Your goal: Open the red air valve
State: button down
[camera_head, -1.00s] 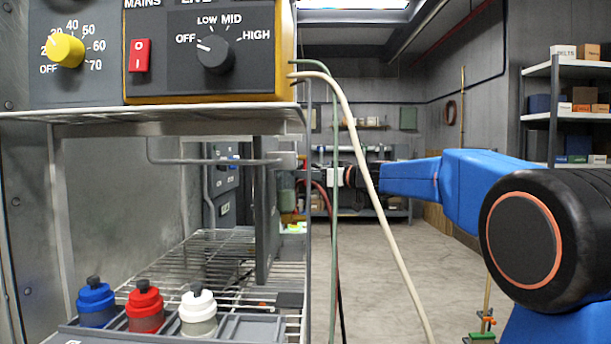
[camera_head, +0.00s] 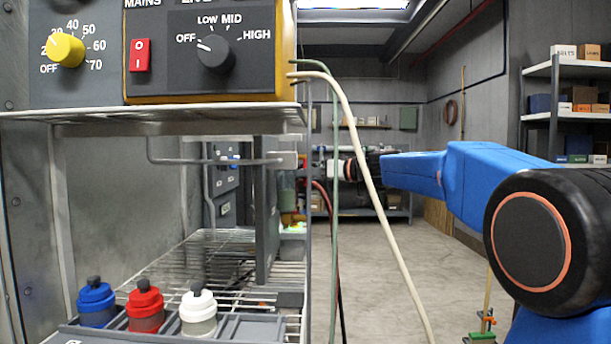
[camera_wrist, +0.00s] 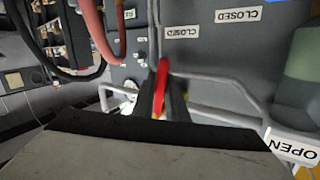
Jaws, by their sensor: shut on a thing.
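The red air valve lever (camera_wrist: 162,78) stands near the middle of the wrist view, in front of a grey panel (camera_wrist: 205,60). My gripper (camera_wrist: 160,101) has its dark fingers around the lever's lower part and is shut on it. The fingers and the gripper body hide the lever's lower end and pivot. A "CLOSED" label (camera_wrist: 183,32) is on the panel just above the lever. An "OPEN" label (camera_wrist: 295,149) lies at the lower right. In the head view my wrist reaches behind the hoses, and I cannot make out the lever there.
A pale hose (camera_head: 365,165) and a green hose (camera_head: 335,210) hang in front of my wrist in the head view. A wire shelf rack (camera_head: 300,250) stands at left, with several bottles at its front. A pink hose (camera_wrist: 96,25) and grey rails (camera_wrist: 225,115) lie near my gripper.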

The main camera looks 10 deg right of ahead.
aim_at(305, 166)
jog(key=s+m+g, duration=0.1)
jog(key=m+g, duration=0.1)
jog(key=s+r+m+g, duration=0.1)
jog(key=m, duration=0.1)
jog(key=s+r+m+g+h, duration=0.1)
jog(key=m+g, duration=0.1)
jog(key=shift+a+r+g, duration=0.15)
jog(key=shift+a+g, duration=0.15)
jog(key=shift+a, duration=0.05)
jog(key=shift+s+r+m+g, duration=0.25)
jog(key=shift+r+m+g, duration=0.4)
jog(key=shift+m+g, duration=0.4)
jog(key=shift+s+a+r+m+g+y, duration=0.1)
jog(key=shift+r+m+g+y, duration=0.2)
jog(key=shift+r+m+g, duration=0.5)
jog(key=shift+f, duration=0.15)
jog(key=c, duration=1.8)
grip_release()
jog(key=shift+o, duration=0.2)
